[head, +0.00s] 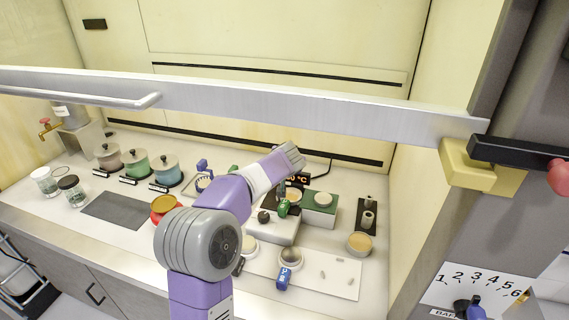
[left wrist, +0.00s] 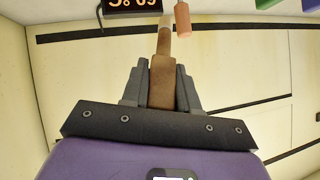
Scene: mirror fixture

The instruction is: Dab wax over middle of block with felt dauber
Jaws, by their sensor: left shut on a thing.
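My left gripper (left wrist: 161,88) is shut on a brown tapered handle (left wrist: 161,80) in the left wrist view. Its slimmer, paler end (left wrist: 164,25) points away from the jaws; whether this is the felt dauber's tip I cannot tell. In the head view my left arm reaches up and right over the counter, and its jaws and the tool are not clearly seen. Under the arm a white block (head: 272,231) stands on the counter with small dark and green items on it. I cannot tell which piece is the wax or the block to be dabbed. My right gripper is not in view.
Three lidded pots (head: 137,164) stand at the left back. A metal rail (head: 290,107) crosses above the counter. A red-orange pot (head: 163,207) sits beside my arm.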

